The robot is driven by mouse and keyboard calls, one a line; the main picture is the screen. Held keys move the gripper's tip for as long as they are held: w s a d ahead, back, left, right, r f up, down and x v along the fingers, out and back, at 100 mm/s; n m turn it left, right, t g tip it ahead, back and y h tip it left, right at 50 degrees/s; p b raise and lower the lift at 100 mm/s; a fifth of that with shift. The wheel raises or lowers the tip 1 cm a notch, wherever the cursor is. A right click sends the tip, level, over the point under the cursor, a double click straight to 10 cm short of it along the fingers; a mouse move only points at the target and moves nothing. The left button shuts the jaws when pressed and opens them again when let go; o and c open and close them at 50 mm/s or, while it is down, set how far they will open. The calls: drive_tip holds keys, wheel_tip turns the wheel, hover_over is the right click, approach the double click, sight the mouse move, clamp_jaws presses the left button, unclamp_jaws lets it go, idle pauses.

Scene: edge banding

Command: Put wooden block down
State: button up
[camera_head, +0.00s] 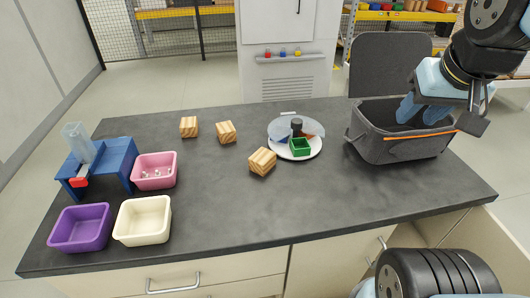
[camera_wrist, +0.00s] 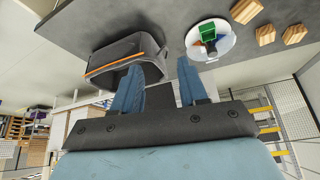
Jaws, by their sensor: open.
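Three striped wooden blocks lie on the dark table: one at the back left (camera_head: 189,127), one right of it (camera_head: 226,132), and one nearer the middle (camera_head: 262,162). They also show at the top right of the wrist view, the largest being a wooden block (camera_wrist: 246,11). My gripper (camera_head: 412,108) is above the grey bin at the table's right side. Its two blue fingers (camera_wrist: 160,82) are spread apart with nothing between them. The grey bin (camera_head: 400,150) has an orange stripe; its inside is mostly hidden.
A white plate (camera_head: 314,153) holds a green square piece and other small items. Pink (camera_head: 154,171), purple (camera_head: 80,228) and cream (camera_head: 143,220) trays stand at the left by a blue stand (camera_head: 112,160). The front middle of the table is clear.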

drive_tip(key=o, duration=0.3)
drive_tip(key=shift+w+f, duration=0.1)
drive_tip(key=shift+f, duration=0.05)
drive_tip(key=o, duration=0.6)
drive_tip(key=w+a+f+n+g+h, duration=0.1)
drive_tip(key=w+f+n, duration=0.1)
drive_tip(key=w+a+f+n+g+h, duration=0.1)
drive_tip(key=w+a+f+n, duration=0.1)
drive_tip(key=n, duration=0.1)
drive_tip(key=w+a+f+n+g+h, duration=0.1)
drive_tip(key=w+a+f+n+h, duration=0.1)
drive_tip(key=n, duration=0.1)
drive_tip(key=shift+w+a+f, duration=0.2)
drive_tip(key=shift+w+f, duration=0.05)
drive_tip(key=shift+o, duration=0.2)
drive_tip(key=n+t+h, duration=0.3)
drive_tip(key=n+t, duration=0.6)
drive_tip(key=n, duration=1.3)
approach(259, 158)
drive_tip(key=x, duration=0.6)
drive_tip(key=shift+w+d+r, duration=0.2)
drive_tip(key=shift+w+d, duration=0.05)
drive_tip(key=shift+w, duration=0.05)
drive_tip(key=shift+f+x, duration=0.15)
drive_tip(key=shift+x, duration=1.15)
drive_tip(key=shift+f+x, duration=0.15)
drive_tip(key=shift+x, duration=1.2)
